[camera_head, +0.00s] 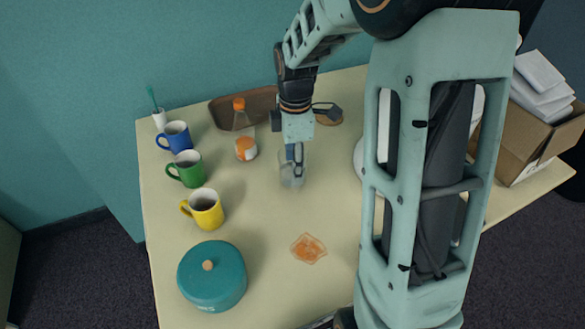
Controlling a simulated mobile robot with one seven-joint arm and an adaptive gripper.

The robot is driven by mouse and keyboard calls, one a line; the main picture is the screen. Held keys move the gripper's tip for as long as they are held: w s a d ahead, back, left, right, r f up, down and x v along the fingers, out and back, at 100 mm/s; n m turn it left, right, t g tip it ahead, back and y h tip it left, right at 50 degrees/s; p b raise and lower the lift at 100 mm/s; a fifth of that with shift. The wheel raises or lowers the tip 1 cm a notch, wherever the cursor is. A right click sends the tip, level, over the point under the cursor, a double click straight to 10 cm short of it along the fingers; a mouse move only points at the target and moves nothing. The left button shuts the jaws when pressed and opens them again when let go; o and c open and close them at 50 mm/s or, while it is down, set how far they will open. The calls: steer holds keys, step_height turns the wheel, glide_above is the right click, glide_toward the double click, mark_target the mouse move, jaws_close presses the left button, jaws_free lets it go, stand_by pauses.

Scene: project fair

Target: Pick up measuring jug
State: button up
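A clear, see-through vessel that looks like the measuring jug (289,178) stands on the table just below my gripper. My gripper (295,160) points down from the arm, with its dark fingers at the top of the vessel, overlapping it in this view. I cannot tell whether the fingers touch it or how far apart they are. The upper part of the vessel is partly hidden by the fingers.
Blue (174,137), green (186,168) and yellow (203,209) mugs line the table's left side. A teal lidded pot (212,277) stands front left. An orange-capped bottle (245,148) is left of the gripper. A cardboard box (522,145) is at right. My arm hides the table's right part.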

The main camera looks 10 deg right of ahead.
steer(key=shift+w+d+f+p, duration=0.1)
steer(key=shift+f+p, duration=0.15)
steer(key=shift+f, duration=1.25)
steer(key=shift+w+d+f+p, duration=0.1)
steer(key=shift+f+p, duration=0.15)
steer(key=shift+f, duration=1.25)
steer(key=shift+c, duration=0.3)
jaws_close()
